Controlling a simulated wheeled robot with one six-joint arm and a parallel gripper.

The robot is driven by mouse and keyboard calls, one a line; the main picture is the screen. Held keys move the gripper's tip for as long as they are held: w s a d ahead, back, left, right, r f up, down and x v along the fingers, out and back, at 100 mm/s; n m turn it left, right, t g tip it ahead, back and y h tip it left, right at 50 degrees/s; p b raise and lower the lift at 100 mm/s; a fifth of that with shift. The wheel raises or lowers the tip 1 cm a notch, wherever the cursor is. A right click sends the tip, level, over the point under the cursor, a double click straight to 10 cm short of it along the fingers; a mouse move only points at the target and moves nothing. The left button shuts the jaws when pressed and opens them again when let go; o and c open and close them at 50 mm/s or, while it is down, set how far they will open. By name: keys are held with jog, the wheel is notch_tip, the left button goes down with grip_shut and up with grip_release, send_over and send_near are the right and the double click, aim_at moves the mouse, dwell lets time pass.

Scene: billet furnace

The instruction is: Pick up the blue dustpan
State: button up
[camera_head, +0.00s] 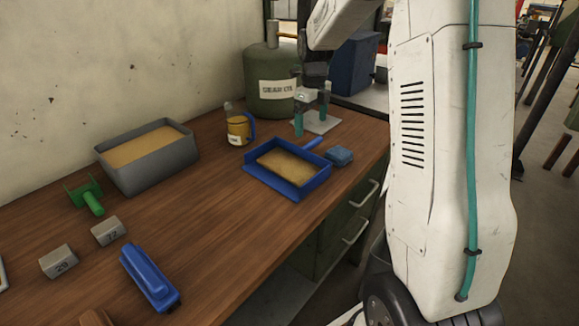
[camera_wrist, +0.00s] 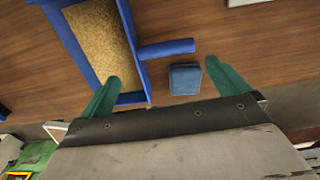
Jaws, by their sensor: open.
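The blue dustpan (camera_head: 312,183) lies flat on the wooden bench, filled with a tan granular material. Its short blue handle (camera_head: 313,144) points to the back right. In the wrist view the dustpan (camera_wrist: 134,52) is at the upper left and its handle (camera_wrist: 166,49) reaches right. My gripper (camera_head: 312,118) is above the bench, near the handle's end. In the wrist view my gripper (camera_wrist: 163,80) has its two teal fingers spread, with nothing held between them. The handle lies beyond the fingertips, and the left finger overlaps the pan's edge in the picture.
A small blue block (camera_head: 339,155) sits right beside the dustpan; it also shows in the wrist view (camera_wrist: 185,79). A jug of amber liquid (camera_head: 238,131), a green gear oil can (camera_head: 274,88) and a grey bin (camera_head: 149,168) stand behind and left.

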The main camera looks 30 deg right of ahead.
aim_at(311, 142)
jog(key=shift+m, duration=0.3)
jog(key=f, duration=0.8)
jog(key=shift+w+d+f, duration=0.25)
jog(key=shift+w+d, duration=0.05)
jog(key=c, duration=0.9)
